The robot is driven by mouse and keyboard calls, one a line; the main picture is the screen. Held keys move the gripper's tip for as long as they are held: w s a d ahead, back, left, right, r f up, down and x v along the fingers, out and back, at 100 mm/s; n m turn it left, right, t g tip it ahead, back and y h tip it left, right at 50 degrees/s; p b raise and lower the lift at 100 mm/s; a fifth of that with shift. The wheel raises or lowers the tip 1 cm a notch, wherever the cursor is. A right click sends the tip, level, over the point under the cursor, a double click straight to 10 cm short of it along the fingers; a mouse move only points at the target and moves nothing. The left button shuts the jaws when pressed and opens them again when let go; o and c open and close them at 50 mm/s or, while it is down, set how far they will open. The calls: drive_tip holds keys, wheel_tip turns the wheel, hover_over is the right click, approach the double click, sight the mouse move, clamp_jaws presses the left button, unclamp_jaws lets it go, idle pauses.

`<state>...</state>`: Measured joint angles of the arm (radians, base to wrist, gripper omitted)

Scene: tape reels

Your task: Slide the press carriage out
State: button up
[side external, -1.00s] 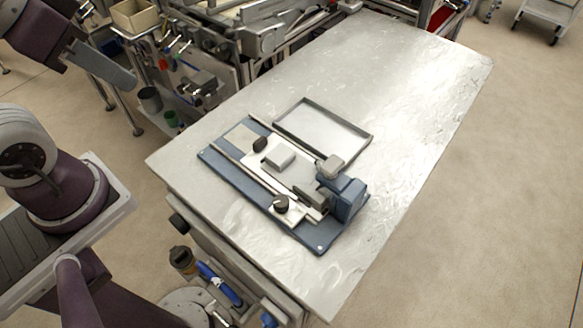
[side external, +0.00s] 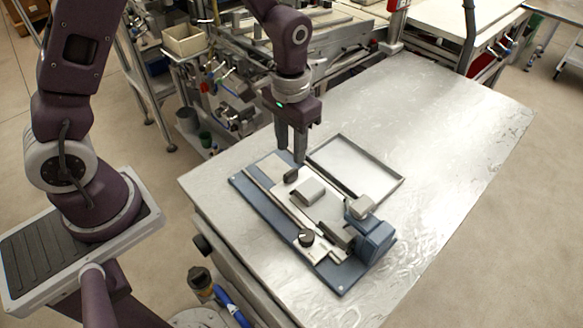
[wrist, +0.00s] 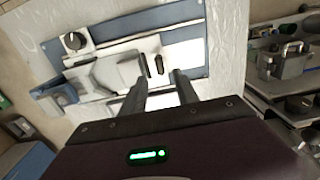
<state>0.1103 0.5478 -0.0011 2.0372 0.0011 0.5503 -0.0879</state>
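The press lies on the metal table, with a blue base (side external: 252,195), two pale rails and a blue press head (side external: 374,238) at its right end. The pale carriage plate (side external: 287,194) sits between the rails and carries a grey block (side external: 308,191) and an upright black handle (side external: 291,176). A round black knob (side external: 306,238) is on the near side. My gripper (side external: 291,157) points down near the handle, with its fingers apart and empty. In the wrist view the handle (wrist: 159,64) shows just beyond and between the open fingertips, apart from them.
A shallow grey-rimmed tray (side external: 376,165) lies behind the press. The table (side external: 455,140) is clear to the right. Racks and machinery with a cream bin (side external: 184,41) stand behind the table's left edge.

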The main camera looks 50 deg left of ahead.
sight(291, 171)
wheel_tip(291, 171, down, 7)
drive_tip(key=shift+f, duration=0.2)
clamp_jaws()
idle(1.4)
